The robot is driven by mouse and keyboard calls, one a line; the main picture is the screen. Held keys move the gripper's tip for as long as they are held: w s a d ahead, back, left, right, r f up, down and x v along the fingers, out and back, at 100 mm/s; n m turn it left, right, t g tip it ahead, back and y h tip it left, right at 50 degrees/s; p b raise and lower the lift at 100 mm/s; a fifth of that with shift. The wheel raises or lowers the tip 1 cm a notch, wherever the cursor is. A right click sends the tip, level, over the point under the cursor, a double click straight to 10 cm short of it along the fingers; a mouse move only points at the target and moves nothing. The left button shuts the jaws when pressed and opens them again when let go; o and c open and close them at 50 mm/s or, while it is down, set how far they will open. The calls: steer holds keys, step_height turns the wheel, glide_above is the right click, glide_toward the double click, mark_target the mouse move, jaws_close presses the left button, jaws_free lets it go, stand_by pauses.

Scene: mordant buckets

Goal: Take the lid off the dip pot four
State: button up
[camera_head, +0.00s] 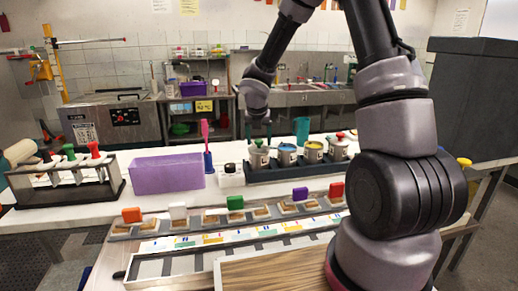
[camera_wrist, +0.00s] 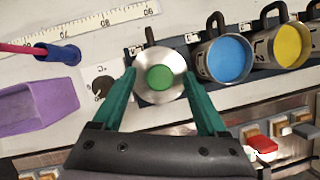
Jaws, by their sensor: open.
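A silver lid with a green knob (camera_wrist: 160,77) covers the leftmost dip pot (camera_head: 259,158) in the row. I cannot read that pot's number. My gripper (camera_wrist: 160,82) is open, its two green fingers pointing down on either side of the lid; whether they touch it is unclear. In the head view my gripper (camera_head: 260,130) hangs just above this pot. To its right stand an open pot of blue liquid (camera_wrist: 229,58) and an open pot of yellow liquid (camera_wrist: 291,45). The far-right pot (camera_head: 339,151) has a red-knobbed lid (camera_head: 340,135).
The pots stand in a dark rack (camera_head: 290,169) on the white bench. A purple bin (camera_head: 167,174), a blue-based pink tool (camera_head: 207,158) and a small white block (camera_head: 231,178) are to the left. Sample strips with coloured clips (camera_head: 235,203) lie in front.

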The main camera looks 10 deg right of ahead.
jaws_close()
steer(key=shift+r, duration=0.1)
